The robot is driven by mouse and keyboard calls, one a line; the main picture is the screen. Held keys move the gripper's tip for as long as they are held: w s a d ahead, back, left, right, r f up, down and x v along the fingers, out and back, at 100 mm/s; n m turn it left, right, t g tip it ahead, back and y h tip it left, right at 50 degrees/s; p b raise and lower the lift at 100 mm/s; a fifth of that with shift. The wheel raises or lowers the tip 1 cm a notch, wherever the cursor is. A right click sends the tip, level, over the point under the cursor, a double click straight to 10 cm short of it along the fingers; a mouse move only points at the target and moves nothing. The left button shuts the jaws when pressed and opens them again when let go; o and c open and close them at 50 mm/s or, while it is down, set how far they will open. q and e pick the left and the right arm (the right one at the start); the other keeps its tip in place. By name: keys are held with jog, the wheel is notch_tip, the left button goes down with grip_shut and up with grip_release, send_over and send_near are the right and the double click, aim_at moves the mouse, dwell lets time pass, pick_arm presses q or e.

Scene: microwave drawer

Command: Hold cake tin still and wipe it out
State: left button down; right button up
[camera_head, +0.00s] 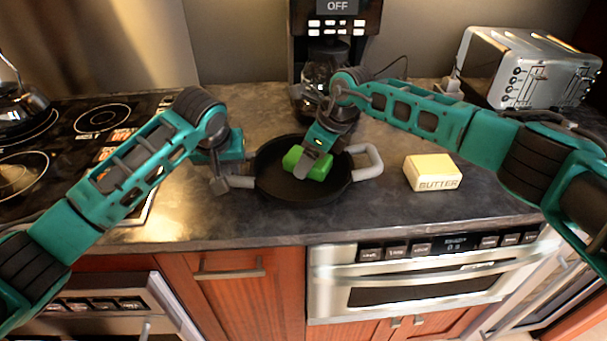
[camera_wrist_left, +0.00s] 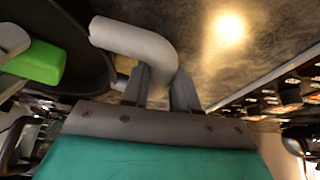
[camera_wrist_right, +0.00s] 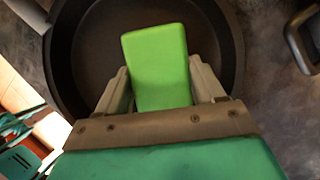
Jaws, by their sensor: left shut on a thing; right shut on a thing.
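The cake tin (camera_head: 275,186) is a round black pan with grey loop handles on its left and right sides. It sits on the dark counter. My left gripper (camera_head: 222,184) is shut on the tin's left handle (camera_wrist_left: 145,45), whose loop passes between the fingers. My right gripper (camera_head: 308,166) points down into the tin and is shut on a bright green sponge (camera_wrist_right: 156,65). The sponge is inside the tin, over its floor; whether it touches the floor I cannot tell. The tin's right handle (camera_head: 371,162) is free.
A butter box (camera_head: 433,172) lies on the counter right of the tin. A coffee maker (camera_head: 331,75) stands behind, a toaster (camera_head: 530,70) at the back right. The stove (camera_head: 75,150) with a kettle (camera_head: 20,105) is at the left. Bare counter lies in front of the tin.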

pick_arm(q)
jog(key=shift+d, duration=0.2)
pick_arm(e)
jog(key=shift+d, duration=1.2)
pick_arm(q)
jog(key=shift+a, duration=0.1)
pick_arm(e)
jog(key=shift+a, duration=1.3)
jog(key=shift+r, duration=0.15)
jog(key=shift+s+r, duration=0.1)
jog(key=shift+r, duration=0.25)
jog(key=shift+s+a, duration=0.2)
jog(key=shift+s, duration=0.3)
jog(key=shift+s+a, duration=0.2)
jog(key=shift+s, duration=0.25)
jog(key=shift+r, duration=2.8)
